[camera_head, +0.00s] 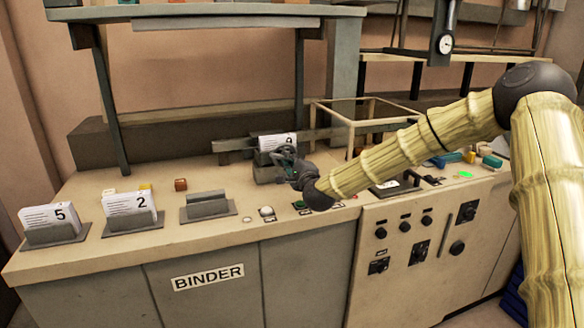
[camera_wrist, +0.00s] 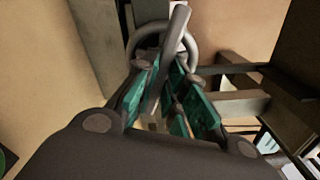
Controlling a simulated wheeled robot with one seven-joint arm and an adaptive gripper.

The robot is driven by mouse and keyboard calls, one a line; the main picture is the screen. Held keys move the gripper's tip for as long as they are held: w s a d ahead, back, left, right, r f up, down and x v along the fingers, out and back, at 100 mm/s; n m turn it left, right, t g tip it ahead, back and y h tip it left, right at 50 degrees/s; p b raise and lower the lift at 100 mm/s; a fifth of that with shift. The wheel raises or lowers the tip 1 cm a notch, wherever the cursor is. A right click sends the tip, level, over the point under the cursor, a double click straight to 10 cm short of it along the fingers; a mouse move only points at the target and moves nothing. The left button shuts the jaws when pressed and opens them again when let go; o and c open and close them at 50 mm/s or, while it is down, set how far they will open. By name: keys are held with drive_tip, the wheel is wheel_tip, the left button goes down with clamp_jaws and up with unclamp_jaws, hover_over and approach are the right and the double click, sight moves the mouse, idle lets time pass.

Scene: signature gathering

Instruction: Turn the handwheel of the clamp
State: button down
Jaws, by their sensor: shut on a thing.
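The clamp (camera_head: 264,174) is a grey block at the back middle of the bench in the head view, with a sheaf of numbered white sheets (camera_head: 277,142) at its top. The handwheel (camera_wrist: 190,46) shows in the wrist view as a dark grey ring with a long grey bar across it. My gripper (camera_head: 286,157) is at the front right of the clamp and hides the handwheel in the head view. In the wrist view, the teal fingers of my gripper (camera_wrist: 168,82) are on both sides of the handwheel's bar, shut on it. The exact contact points are partly hidden.
Sheaves marked 5 (camera_head: 50,216) and 2 (camera_head: 130,203) stand in holders at the left, beside an empty holder (camera_head: 207,205). Buttons (camera_head: 266,211) line the front edge. A wire-like frame (camera_head: 358,112) stands right of the clamp. A shelf (camera_head: 200,12) hangs overhead.

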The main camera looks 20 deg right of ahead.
drive_tip(key=n+b, duration=0.5)
drive_tip(key=n, duration=0.7)
drive_tip(key=shift+s+a, duration=0.1)
idle(0.6)
drive_tip(key=c, duration=1.6)
unclamp_jaws()
drive_tip(key=shift+r, duration=0.1)
drive_tip(key=shift+o, duration=0.6)
drive_tip(key=shift+r, duration=0.15)
drive_tip(key=s, duration=1.2)
drive_tip(key=shift+d, duration=0.2)
drive_tip(key=shift+d, duration=0.1)
